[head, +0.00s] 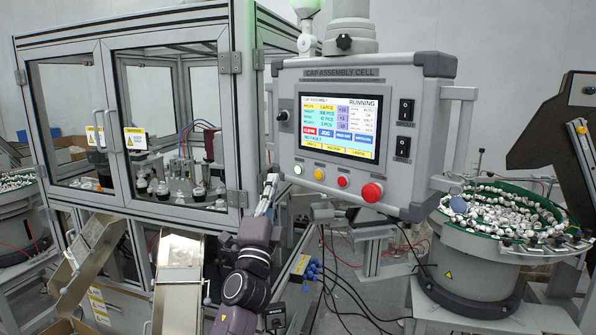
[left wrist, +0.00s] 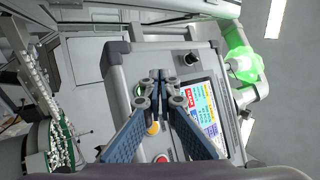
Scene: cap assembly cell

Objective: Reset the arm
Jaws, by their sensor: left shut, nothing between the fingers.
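My left gripper (head: 270,184) is in front of the lower left corner of the control panel (head: 415,68), left of the button row. Its fingers are together and empty, pointing up. In the left wrist view the closed fingertips (left wrist: 160,76) appear over the panel (left wrist: 118,75), close to the lit green button. I cannot tell whether they touch anything. My left arm rises from the bottom of the head view. My right gripper is not in view.
The panel has a lit screen (head: 338,124) reading RUNNING, a green button (head: 298,169), a yellow button (head: 319,174) and red buttons (head: 372,192). A glazed cabinet (head: 243,120) stands left, with a metal chute (head: 178,290) below. A bowl feeder (head: 465,265) with caps stands right.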

